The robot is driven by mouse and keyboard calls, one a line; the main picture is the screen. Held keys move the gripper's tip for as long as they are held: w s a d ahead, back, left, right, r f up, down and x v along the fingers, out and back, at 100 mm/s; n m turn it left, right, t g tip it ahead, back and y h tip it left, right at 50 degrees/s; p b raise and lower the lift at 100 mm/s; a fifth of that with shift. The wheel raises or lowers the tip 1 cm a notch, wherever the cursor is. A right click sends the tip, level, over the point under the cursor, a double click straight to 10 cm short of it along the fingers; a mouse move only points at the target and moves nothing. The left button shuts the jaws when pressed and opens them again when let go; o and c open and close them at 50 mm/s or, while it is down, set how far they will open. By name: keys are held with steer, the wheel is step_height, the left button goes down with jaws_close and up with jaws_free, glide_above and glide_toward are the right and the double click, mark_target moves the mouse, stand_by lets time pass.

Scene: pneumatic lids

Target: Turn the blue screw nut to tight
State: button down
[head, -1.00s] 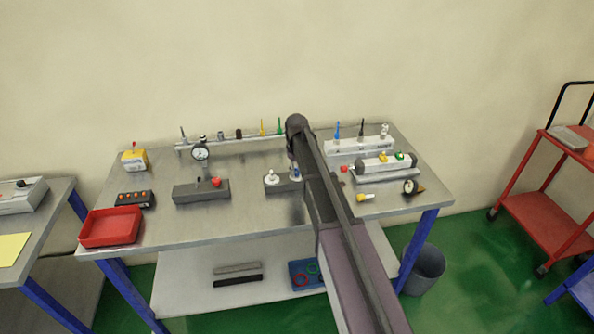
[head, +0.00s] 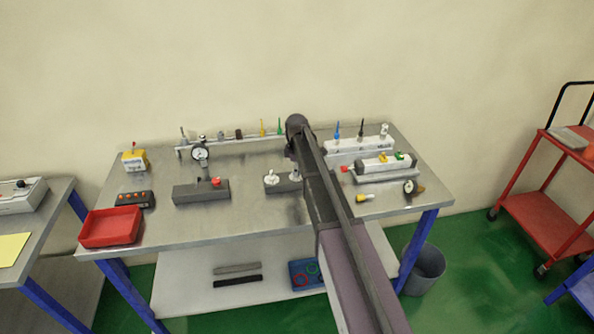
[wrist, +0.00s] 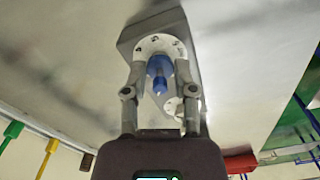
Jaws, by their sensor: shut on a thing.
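In the wrist view the blue screw nut (wrist: 160,68) sits at the centre of a round white dial (wrist: 152,43) with dark marks near its rim. My gripper (wrist: 160,75) has one finger on each side of the nut and is shut on it. The dial is on a grey block, which in the head view is the dark block (head: 283,186) near the middle of the table. In the head view my arm hides the nut and most of my gripper.
To the left on the table (head: 150,226) are a grey block with a red knob (head: 216,182), a dial gauge (head: 200,153) and a red tray (head: 111,228). To the right stand a white fixture (head: 380,165) and a yellow-tipped piece (head: 364,197). The front middle is clear.

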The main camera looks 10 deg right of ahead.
steer(key=shift+s+n, duration=0.1)
steer(key=shift+n, duration=0.3)
steer(key=shift+c, duration=2.1)
jaws_free()
steer(key=shift+m, duration=0.5)
